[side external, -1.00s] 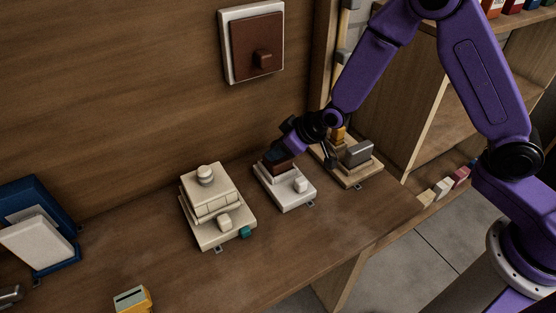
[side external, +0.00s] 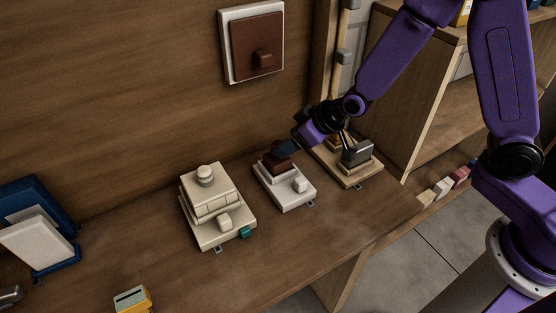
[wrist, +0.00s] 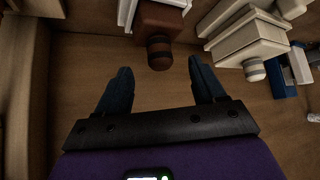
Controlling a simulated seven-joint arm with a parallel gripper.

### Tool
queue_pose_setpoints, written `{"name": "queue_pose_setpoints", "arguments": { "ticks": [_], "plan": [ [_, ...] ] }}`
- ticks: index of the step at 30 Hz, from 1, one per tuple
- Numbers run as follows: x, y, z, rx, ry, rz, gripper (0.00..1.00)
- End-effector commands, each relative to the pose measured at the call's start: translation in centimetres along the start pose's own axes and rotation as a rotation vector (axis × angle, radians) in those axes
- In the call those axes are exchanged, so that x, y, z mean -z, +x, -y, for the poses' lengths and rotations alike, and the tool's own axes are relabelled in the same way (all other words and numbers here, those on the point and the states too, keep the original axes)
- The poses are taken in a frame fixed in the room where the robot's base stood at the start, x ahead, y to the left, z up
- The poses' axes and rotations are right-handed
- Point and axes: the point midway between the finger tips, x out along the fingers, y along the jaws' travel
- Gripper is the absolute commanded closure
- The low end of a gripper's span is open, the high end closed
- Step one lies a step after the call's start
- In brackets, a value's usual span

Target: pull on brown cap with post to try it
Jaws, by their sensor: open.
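The brown cap (side external: 275,165) sits on a small white base (side external: 287,189) on the wooden counter. In the wrist view the cap (wrist: 161,18) is at the top centre, and its rounded brown post (wrist: 159,52) points toward me. My gripper (wrist: 159,72) is open and empty, its dark fingers spread to either side of the post's line, with the post just beyond the tips. In the side view my gripper (side external: 289,147) is at the cap's upper right and partly hides the post.
A cream stepped block with a round knob (side external: 205,178) stands left of the cap. A grey block on a wooden base (side external: 357,153) stands close on the right. A brown panel (side external: 257,47) is on the wall behind.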

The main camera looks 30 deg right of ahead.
Motion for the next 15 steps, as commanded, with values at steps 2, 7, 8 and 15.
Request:
{"name": "queue_pose_setpoints", "arguments": {
  "ticks": [2,7,8,15],
  "plan": [
    [0.1,-1.2,0.0,0.0,0.0,-0.004,0.31],
    [0.1,-3.4,0.0,0.0,0.002,-0.004,0.31],
    [0.1,-3.8,0.0,0.0,0.002,-0.005,0.31],
    [0.1,-6.7,0.0,0.0,0.002,-0.005,0.31]
  ]
}}
